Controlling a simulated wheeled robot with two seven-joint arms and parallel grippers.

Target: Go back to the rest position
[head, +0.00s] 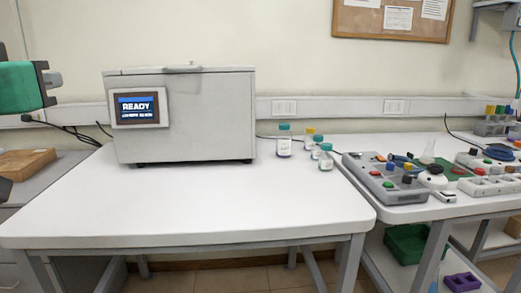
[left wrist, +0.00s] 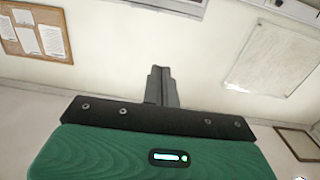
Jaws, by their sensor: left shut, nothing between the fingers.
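My left gripper (head: 51,80) shows at the left edge of the head view, with a green body and a dark end plate. It is up in the air, left of the grey machine and apart from it. In the left wrist view its fingers (left wrist: 161,72) are together, with nothing between them, and point toward the bare wall. My right gripper is in neither view. The grey box-shaped machine (head: 205,115) stands on the white table with its lid shut, and its screen (head: 136,108) reads READY.
Several capped bottles (head: 284,142) stand right of the machine on the white table (head: 190,205). Grey trays with coloured parts (head: 384,180) lie on the right-hand table. A brown box (head: 24,162) lies on a surface at the left. The front of the white table is clear.

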